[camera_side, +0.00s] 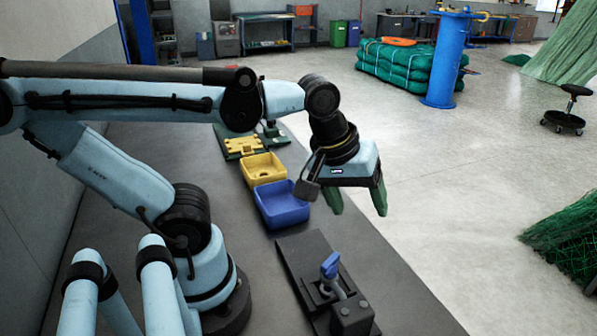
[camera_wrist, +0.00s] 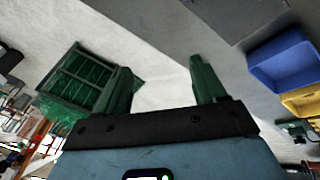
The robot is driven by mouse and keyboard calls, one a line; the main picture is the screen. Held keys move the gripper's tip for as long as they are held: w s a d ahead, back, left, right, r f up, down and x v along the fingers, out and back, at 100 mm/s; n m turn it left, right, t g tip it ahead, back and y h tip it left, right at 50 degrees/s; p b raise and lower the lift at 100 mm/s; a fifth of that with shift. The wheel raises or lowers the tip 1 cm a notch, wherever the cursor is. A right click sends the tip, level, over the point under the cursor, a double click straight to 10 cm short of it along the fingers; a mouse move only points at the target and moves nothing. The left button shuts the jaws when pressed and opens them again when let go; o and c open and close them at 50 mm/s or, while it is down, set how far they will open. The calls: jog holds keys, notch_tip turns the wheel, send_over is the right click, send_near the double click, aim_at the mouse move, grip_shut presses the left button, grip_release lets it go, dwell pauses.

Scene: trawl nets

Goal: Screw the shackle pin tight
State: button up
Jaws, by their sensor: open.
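The shackle pin, with a blue head (camera_side: 330,265), stands at the shackle (camera_side: 336,290) in a dark fixture (camera_side: 352,315) on the bench, in the lower middle of the side view. I cannot tell how far the pin is screwed in. My gripper (camera_side: 360,207) is open and empty, with two green fingers pointing down. It is held in the air above and beyond the fixture, apart from the pin. In the wrist view my gripper (camera_wrist: 160,88) shows its two fingers spread with nothing between them. The pin does not show in the wrist view.
A blue bin (camera_side: 283,205) and a yellow bin (camera_side: 263,169) stand on the dark bench (camera_side: 262,280) behind the fixture. A yellow-topped item (camera_side: 243,147) is further back. The bench's right edge borders open floor. A green net pile (camera_side: 568,240) lies at right.

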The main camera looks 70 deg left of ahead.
aim_at(331, 259)
jog(key=s+d+r+n+g, duration=0.35)
jog(key=s+r+n, duration=0.2)
jog(key=n, duration=0.95)
jog(key=shift+g, duration=0.45)
jog(key=shift+s+a+f, duration=0.1)
jog(key=shift+a+f, duration=0.05)
jog(key=shift+f, duration=3)
jog(key=shift+a+f, duration=0.15)
jog(key=shift+f, duration=3)
jog(key=shift+c, duration=0.4)
jog(key=c, duration=1)
